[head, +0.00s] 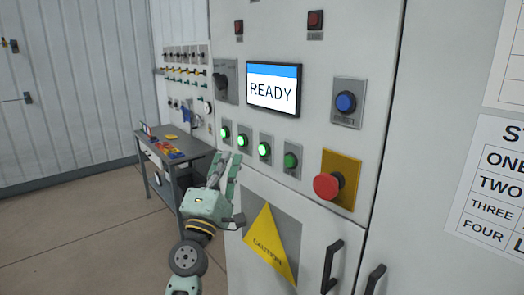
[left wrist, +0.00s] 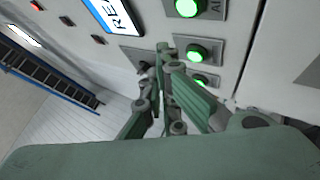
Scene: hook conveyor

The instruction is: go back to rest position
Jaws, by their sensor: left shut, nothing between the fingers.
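My left gripper (head: 228,163) is in front of the white control cabinet, just below its row of green buttons. Its fingers point up and are shut with nothing between them. The left wrist view also shows the shut fingers (left wrist: 165,55), with lit green buttons (left wrist: 198,52) beyond them. I cannot tell whether the fingertips touch the panel. My right gripper is in neither view.
The cabinet carries a screen reading READY (head: 272,92), a blue button (head: 346,103), a red mushroom button (head: 328,186) and a yellow caution sign (head: 266,245). Black door handles (head: 332,266) stick out below. A grey workbench (head: 178,160) stands behind my left arm. Open floor lies left.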

